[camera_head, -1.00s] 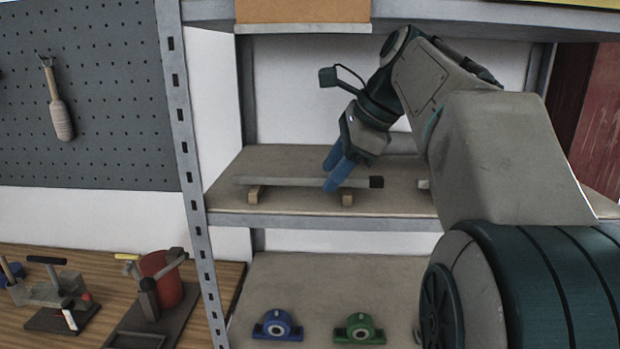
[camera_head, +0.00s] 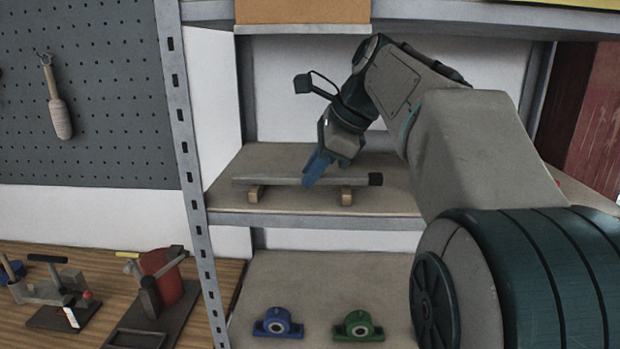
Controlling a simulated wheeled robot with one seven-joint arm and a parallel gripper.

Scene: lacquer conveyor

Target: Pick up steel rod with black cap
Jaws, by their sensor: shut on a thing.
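The steel rod with a black cap (camera_head: 345,180) lies level across two small wooden blocks on the middle shelf (camera_head: 230,204). Its black cap (camera_head: 375,179) is at the right end. My gripper (camera_head: 314,171) has its blue fingers shut on the rod a little right of its middle, between the two blocks. The fingers hide a short piece of the rod. The rod looks to be still on or very close to the blocks; I cannot tell if there is a gap.
The left block (camera_head: 255,194) and right block (camera_head: 347,196) stand near the shelf's front edge. A perforated upright (camera_head: 186,150) is at the left. The upper shelf (camera_head: 450,22) is overhead. Blue (camera_head: 278,323) and green (camera_head: 358,327) bearing housings sit below.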

